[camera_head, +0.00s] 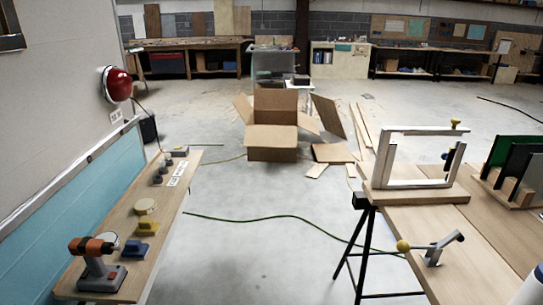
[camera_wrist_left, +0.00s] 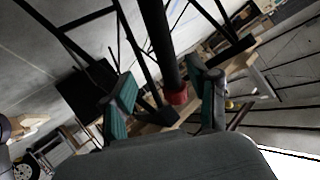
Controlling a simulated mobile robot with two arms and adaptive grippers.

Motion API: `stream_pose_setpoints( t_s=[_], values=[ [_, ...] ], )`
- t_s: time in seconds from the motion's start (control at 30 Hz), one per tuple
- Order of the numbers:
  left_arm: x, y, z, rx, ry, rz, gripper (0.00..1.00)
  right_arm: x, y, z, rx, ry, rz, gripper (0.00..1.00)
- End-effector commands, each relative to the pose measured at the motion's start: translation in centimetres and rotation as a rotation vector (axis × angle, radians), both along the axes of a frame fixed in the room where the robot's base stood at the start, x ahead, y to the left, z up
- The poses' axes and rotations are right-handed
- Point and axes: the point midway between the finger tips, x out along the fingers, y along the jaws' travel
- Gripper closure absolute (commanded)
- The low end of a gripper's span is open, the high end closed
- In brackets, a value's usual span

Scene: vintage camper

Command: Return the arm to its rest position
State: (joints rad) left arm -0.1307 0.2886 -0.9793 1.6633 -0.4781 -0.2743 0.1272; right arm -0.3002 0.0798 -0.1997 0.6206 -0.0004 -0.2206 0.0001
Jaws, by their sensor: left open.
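My left gripper (camera_wrist_left: 162,74) shows in the left wrist view with its two teal-padded fingers spread apart. It is open, and I see nothing gripped between the pads. A dark post with a red end (camera_wrist_left: 177,97) shows in the gap between the fingers; I cannot tell how far beyond them it is. Neither gripper shows in the head view. My right gripper is in no view.
A narrow shelf (camera_head: 146,232) on the left holds an orange-and-grey drill (camera_head: 97,268) and small items. A wooden workbench (camera_head: 473,245) on the right carries a white frame (camera_head: 386,160). Cardboard boxes (camera_head: 272,137) stand on the floor behind. A green cable (camera_head: 262,218) crosses open floor.

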Motion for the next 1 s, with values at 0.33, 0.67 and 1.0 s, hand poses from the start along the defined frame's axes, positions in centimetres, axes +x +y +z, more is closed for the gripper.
stream_pose_setpoints(
  t_s=[0.33, 0.67, 1.0],
  values=[
    [-0.5, 15.9, -16.6, 0.193, 0.404, 0.401, 0.40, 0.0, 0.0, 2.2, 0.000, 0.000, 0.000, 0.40],
    [-16.2, 29.4, -27.1, 0.283, 0.868, 0.821, 0.40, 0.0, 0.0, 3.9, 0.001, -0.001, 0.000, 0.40],
    [-24.2, 32.0, -28.7, 0.298, 1.036, 0.968, 0.40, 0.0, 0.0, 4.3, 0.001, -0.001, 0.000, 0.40]
  ],
)
